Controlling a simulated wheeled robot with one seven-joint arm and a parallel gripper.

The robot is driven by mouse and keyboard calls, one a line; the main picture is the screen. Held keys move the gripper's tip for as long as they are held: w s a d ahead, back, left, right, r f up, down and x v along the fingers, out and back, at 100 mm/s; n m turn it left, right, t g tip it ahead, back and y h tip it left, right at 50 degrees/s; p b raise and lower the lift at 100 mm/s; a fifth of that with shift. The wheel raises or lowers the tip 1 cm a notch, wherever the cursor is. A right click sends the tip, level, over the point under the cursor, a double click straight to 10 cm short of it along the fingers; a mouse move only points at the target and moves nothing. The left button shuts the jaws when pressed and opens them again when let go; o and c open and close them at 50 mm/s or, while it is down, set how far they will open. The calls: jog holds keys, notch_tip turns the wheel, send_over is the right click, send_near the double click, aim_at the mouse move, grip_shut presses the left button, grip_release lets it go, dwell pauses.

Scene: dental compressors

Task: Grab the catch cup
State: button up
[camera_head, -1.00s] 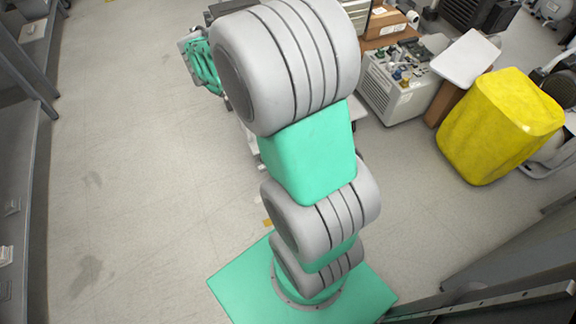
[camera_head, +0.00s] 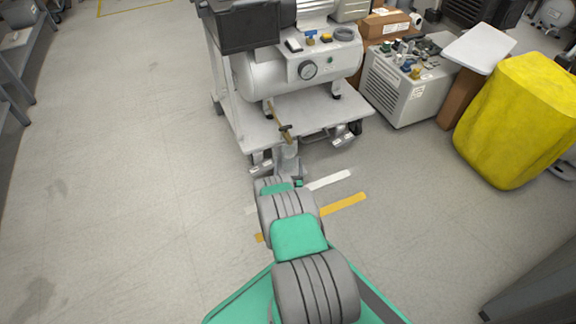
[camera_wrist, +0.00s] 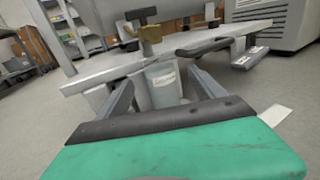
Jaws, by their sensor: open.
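The catch cup (camera_wrist: 164,88) is a small, pale, translucent cup with a white label. In the wrist view it stands upright below a brass drain valve (camera_wrist: 150,34), near the front edge of the compressor cart. My gripper (camera_wrist: 161,78) is open, with one grey finger to the left of the cup and one to the right. The cup appears between or just beyond the fingertips; I cannot tell whether they touch it. Its lower part is partly hidden by my gripper's dark front edge.
The white compressor tank (camera_head: 270,75) rests on a grey cart shelf (camera_head: 250,130) just above and behind. Open floor lies left.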

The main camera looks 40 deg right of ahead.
aim_at(288, 155)
jog(key=b+x, duration=0.2)
jog(key=x, duration=0.1)
jog(key=b+x, duration=0.1)
jog(key=x, duration=0.1)
jog(key=shift+w+f, duration=0.15)
jog(key=shift+f, duration=0.1)
jog(key=shift+w+d+r, duration=0.15)
jog(key=shift+w+d, duration=0.2)
jog(key=shift+w, duration=0.1)
grip_shut()
